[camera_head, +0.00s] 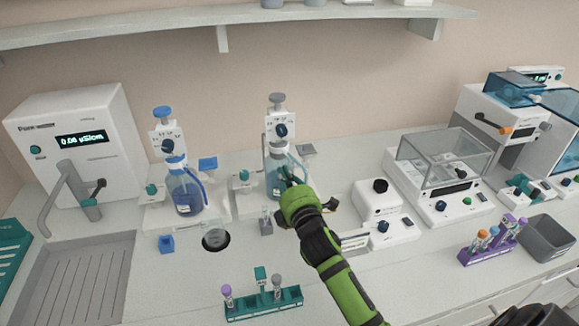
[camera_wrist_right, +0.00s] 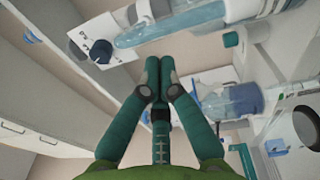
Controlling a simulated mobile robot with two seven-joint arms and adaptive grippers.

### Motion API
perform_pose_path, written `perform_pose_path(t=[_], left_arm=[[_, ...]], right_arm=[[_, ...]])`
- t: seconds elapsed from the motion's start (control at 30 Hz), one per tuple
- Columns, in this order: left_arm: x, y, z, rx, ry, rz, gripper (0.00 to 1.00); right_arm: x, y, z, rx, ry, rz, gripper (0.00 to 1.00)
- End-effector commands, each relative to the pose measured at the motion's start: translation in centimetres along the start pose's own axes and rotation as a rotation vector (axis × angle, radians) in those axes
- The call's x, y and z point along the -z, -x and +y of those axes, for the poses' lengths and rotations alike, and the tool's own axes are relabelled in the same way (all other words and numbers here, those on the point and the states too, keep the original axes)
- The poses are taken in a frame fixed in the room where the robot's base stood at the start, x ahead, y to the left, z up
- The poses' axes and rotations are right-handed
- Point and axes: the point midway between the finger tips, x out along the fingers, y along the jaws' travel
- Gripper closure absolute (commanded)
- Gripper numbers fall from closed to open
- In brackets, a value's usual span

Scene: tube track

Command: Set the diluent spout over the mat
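Two bottle-top dispensers stand at the middle back in the head view: a blue-capped one (camera_head: 186,188) on the left and a grey-capped one (camera_head: 277,130) to its right. I cannot tell from labels which is the diluent. My left gripper is out of view.
A sink (camera_head: 75,285) with a tap is at left. A teal tube rack (camera_head: 264,303) stands at the front. A small white device (camera_head: 385,212), a balance (camera_head: 443,205) and a purple rack (camera_head: 486,250) are right of my arm. A shelf (camera_head: 180,20) runs above.

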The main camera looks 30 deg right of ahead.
Motion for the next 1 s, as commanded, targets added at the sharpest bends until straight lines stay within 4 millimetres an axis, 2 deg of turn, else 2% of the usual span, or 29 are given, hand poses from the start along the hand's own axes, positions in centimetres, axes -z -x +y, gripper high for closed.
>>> perform_pose_path(t=[0.13, 0.37, 0.53, 0.73, 1.0], left_arm=[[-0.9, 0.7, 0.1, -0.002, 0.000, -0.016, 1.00], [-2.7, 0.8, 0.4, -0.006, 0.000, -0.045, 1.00], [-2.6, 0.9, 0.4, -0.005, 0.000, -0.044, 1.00], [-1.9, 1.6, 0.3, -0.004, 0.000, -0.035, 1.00], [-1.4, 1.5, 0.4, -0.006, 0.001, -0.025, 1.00]], right_arm=[[-1.0, -0.2, 0.0, 0.001, 0.001, 0.000, 1.00], [-1.2, -0.2, -0.1, 0.001, -0.001, 0.000, 1.00], [-1.4, -0.2, -0.1, 0.001, 0.002, 0.000, 1.00], [-3.5, -0.4, -0.4, 0.002, 0.003, 0.000, 1.00], [-3.7, -0.4, -0.6, 0.001, 0.000, -0.001, 1.00]])
